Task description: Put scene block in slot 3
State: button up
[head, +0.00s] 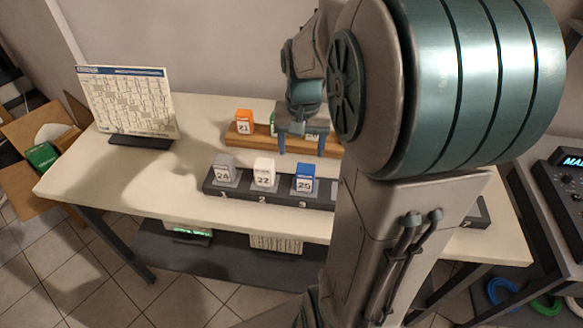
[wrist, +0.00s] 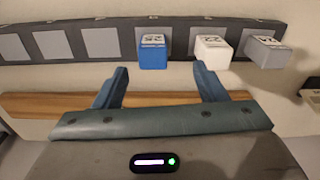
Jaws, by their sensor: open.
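A dark rack (head: 283,195) on the table has slots marked 1, 2 and 3. A grey block (head: 224,170) numbered 24 stands at slot 1, a white block (head: 264,173) numbered 22 at slot 2, and a blue block (head: 305,178), seemingly 25, at slot 3. My gripper (head: 301,151) is open above the wooden rack (head: 262,140) behind them. In the wrist view, my gripper (wrist: 160,72) shows nothing between its fingers, and the blue block (wrist: 152,52) stands apart beyond the fingertips. The word lines on the blocks are too small to read.
On the wooden rack stand an orange block (head: 244,121) numbered 21 and a green block partly hidden by my gripper. Empty pads (wrist: 101,42) continue along the dark rack in the wrist view. A printed board (head: 128,103) stands at the table's left.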

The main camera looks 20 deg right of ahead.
jog(key=s+a+r+n+t, duration=0.2)
jog(key=s+a+n, duration=0.4)
jog(key=s+a, duration=0.4)
jog(key=shift+s+t, duration=0.4)
jog(key=shift+s, duration=0.3)
jog(key=shift+d+r, duration=0.1)
jog(key=shift+d, duration=0.1)
